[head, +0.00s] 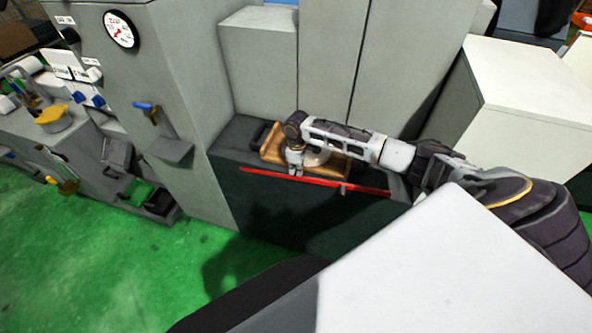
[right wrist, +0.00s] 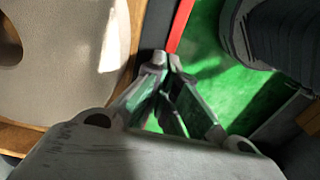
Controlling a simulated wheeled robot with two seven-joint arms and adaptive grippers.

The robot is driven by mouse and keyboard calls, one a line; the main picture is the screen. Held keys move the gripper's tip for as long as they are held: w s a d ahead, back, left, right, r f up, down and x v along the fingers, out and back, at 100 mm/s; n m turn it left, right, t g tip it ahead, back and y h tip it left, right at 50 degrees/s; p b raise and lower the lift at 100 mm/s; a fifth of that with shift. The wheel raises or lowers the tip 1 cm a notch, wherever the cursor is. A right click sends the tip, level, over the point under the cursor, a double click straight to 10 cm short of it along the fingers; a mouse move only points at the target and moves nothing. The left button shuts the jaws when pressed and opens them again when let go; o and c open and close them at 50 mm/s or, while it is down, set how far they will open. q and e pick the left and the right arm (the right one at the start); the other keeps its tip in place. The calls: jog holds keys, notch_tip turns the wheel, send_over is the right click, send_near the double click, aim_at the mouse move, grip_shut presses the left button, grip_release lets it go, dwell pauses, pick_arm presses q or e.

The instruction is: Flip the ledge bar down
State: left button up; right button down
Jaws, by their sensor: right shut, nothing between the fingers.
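The ledge bar is a long thin red bar (head: 325,182) along the front top edge of the dark machine bed in the head view. In the right wrist view a stretch of the red bar (right wrist: 180,25) runs up from just beyond the fingertips. My right gripper (head: 296,172) points down at the bar's left half, its fingers closed and empty. In the right wrist view the closed fingertips (right wrist: 166,60) are close to the bar; I cannot tell whether they touch it. My left gripper is not in view.
A wooden tray (head: 273,147) with a pale round part sits on the bed behind the bar, beneath my right arm. Grey machine cabinets (head: 262,62) rise behind. A white box (head: 530,85) stands at right. Green floor (head: 110,260) is open at front left.

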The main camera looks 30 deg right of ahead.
jog(key=shift+w+r+p, duration=0.1)
jog(key=shift+r+p, duration=0.95)
jog(key=shift+p, duration=0.15)
jog(key=shift+w+a+r+p, duration=0.1)
jog(key=shift+r+p, duration=0.5)
jog(key=shift+r, duration=0.2)
notch_tip(320, 180, up, 10)
jog(key=s+d+b, duration=0.1)
jog(key=shift+s+b, duration=0.15)
jog(key=shift+b, duration=0.2)
